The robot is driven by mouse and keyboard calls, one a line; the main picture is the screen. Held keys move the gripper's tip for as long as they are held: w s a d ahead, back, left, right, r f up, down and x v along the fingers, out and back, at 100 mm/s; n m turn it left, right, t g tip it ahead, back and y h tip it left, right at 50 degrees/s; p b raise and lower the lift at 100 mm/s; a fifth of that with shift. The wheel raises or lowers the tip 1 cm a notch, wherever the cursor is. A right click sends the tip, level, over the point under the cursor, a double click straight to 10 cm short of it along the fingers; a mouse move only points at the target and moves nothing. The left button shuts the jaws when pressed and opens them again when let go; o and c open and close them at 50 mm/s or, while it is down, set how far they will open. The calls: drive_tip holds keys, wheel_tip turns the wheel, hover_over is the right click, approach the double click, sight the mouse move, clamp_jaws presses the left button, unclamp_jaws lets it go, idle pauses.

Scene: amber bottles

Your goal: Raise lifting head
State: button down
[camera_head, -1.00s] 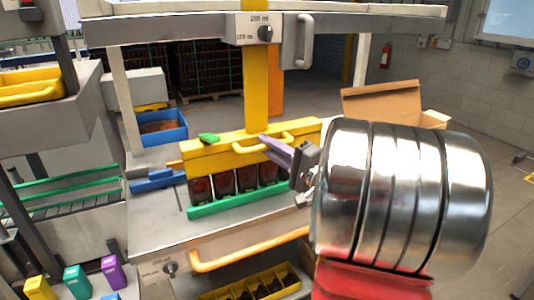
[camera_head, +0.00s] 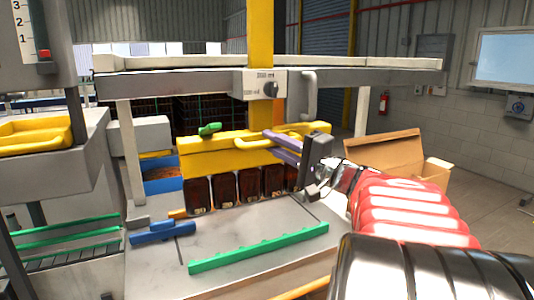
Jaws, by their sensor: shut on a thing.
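The yellow lifting head (camera_head: 215,156) is a long bar on a yellow upright post (camera_head: 260,112), with a yellow handle (camera_head: 246,144) on its front. Several dark amber bottles (camera_head: 224,188) hang in a row under it, their bases above the grey worktop. My gripper (camera_head: 277,140), with purple fingers, is shut at the right part of the handle. The fingers hide part of the handle and bar, and the rightmost bottle is partly hidden by my gripper.
A green toothed rail (camera_head: 260,248) lies on the worktop in front of the bottles. A grey crossbeam with a dial box (camera_head: 260,84) spans above the head. Blue clamp parts (camera_head: 163,232) sit at left. An open cardboard box (camera_head: 385,151) stands right behind my arm.

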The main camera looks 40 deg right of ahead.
drive_tip(key=shift+r, duration=0.4)
drive_tip(key=c, duration=1.7)
unclamp_jaws()
drive_tip(key=shift+f, duration=0.2)
drive_tip(key=v, duration=1.4)
drive_tip(key=shift+f, duration=0.1)
drive_tip(key=shift+w, duration=0.15)
